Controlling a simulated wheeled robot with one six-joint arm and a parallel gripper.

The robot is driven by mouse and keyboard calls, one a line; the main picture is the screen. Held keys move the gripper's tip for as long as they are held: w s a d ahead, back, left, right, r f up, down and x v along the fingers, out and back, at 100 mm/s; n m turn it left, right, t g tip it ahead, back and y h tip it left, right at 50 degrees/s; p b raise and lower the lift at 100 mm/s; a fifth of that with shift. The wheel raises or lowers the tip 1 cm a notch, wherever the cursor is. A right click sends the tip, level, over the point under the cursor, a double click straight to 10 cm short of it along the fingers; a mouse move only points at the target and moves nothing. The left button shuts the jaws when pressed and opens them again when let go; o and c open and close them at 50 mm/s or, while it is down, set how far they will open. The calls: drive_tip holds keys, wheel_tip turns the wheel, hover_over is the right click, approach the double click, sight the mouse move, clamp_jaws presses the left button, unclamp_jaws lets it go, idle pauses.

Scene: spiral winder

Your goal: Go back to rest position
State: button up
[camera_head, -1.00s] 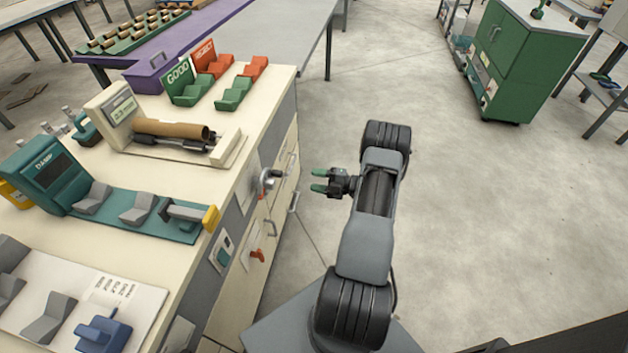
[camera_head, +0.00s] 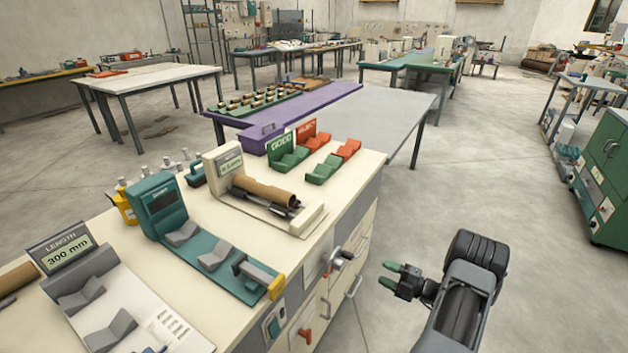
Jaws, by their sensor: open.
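My gripper (camera_head: 388,275) with its green fingertips is open and empty. It is over the floor to the right of the cream workbench (camera_head: 345,204), apart from the crank handle (camera_head: 342,258) on the bench's side. My arm is folded at the lower right, and its base is out of the picture.
The teal gauge (camera_head: 160,208), the green GOOD rests (camera_head: 283,150) and red reject rests (camera_head: 348,149) stand on the bench. A grey-topped table (camera_head: 385,110) is behind it. A green cabinet (camera_head: 606,170) stands at right. Floor between is clear.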

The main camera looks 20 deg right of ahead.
drive_tip(key=s+a+f+n+g, duration=0.3)
drive_tip(key=s+a+n+g, duration=0.1)
drive_tip(key=n, duration=0.6)
drive_tip(key=s+a+r+n+g+h+p, duration=0.2)
drive_tip(key=s+a+r+n+g, duration=0.45)
drive_tip(key=n, duration=0.95)
drive_tip(key=s+a+r+n+h+p, duration=0.1)
drive_tip(key=a+r+n+h, duration=0.2)
drive_tip(key=r+n, duration=0.5)
drive_tip(key=s+a+r+n+h+p, duration=0.2)
drive_tip(key=a+r+n, duration=0.3)
drive_tip(key=r+n, duration=0.3)
drive_tip(key=s+a+r+n+h+p, duration=0.1)
drive_tip(key=s+a+r+n+h, duration=0.1)
drive_tip(key=a+r+n+h, duration=0.2)
wheel_tip(320, 180, up, 7)
drive_tip(key=n+t+h, duration=0.1)
drive_tip(key=n, duration=0.2)
drive_tip(key=shift+f+n+p, duration=0.15)
drive_tip(key=shift+n+p, duration=0.15)
drive_tip(key=shift+n, duration=0.1)
